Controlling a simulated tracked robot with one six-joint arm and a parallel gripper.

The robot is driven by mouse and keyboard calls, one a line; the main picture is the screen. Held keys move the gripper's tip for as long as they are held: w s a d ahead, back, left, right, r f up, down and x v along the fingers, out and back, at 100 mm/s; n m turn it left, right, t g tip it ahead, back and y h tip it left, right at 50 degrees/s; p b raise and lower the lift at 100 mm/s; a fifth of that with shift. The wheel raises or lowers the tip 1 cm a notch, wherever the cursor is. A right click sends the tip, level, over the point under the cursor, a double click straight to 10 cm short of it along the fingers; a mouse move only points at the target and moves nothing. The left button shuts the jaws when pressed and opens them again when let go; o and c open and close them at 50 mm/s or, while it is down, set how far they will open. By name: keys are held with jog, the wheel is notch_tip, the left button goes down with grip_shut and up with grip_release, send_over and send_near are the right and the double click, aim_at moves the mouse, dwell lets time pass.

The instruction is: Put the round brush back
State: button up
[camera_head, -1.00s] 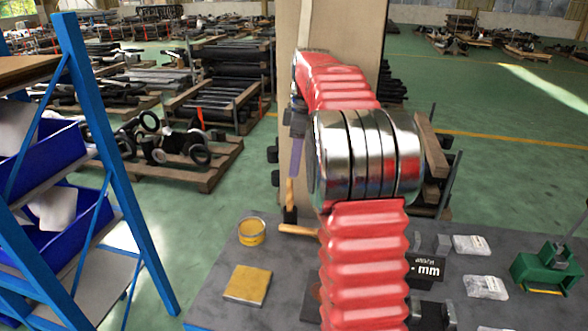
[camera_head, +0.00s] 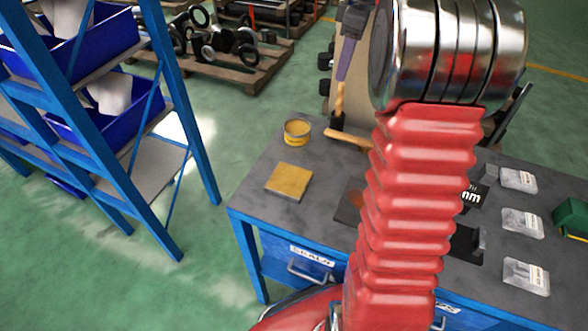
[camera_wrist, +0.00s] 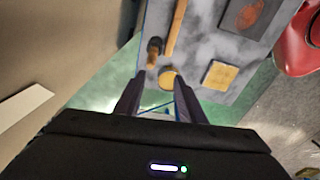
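What looks like the round brush (camera_head: 338,104) stands upright on the workbench, with a wooden handle and a dark lower end. It also shows in the wrist view (camera_wrist: 153,52), beyond the fingertips. My gripper (camera_wrist: 153,82) is open and empty, its two dark fingers apart. In the head view my gripper (camera_head: 345,70) appears just above the brush handle; I cannot tell the exact gap, and the fingers overlap there. A second wooden handle (camera_head: 348,139) lies beside the brush, its far end hidden behind my red arm.
A yellow tin (camera_head: 297,133) and a yellow square pad (camera_head: 289,182) are on the bench (camera_head: 262,212), left of my arm. Clear packets (camera_head: 522,223) and a black box (camera_head: 472,196) lie right. A blue rack (camera_head: 185,110) stands left, across a floor gap.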

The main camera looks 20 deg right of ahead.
jog(key=s+a+r+m+t+h, duration=0.1)
jog(key=s+a+m, duration=0.1)
jog(key=s+a, duration=0.5)
jog(key=s+a+r+m+t, duration=0.1)
jog(key=s+a+r+m, duration=0.2)
jog(key=a, duration=0.7)
jog(key=s+a+f+m+t, duration=0.1)
jog(key=s+a+f+m, duration=0.1)
jog(key=s+a+f, duration=0.2)
jog(key=s+a+f+m+t, duration=0.1)
jog(key=s+a+f, duration=0.3)
jog(key=s, duration=0.6)
jog(key=shift+s+a+f+m+t, duration=0.2)
jog(key=shift+a+f+m+t, duration=0.15)
jog(key=shift+f+m, duration=0.3)
jog(key=shift+r, duration=0.1)
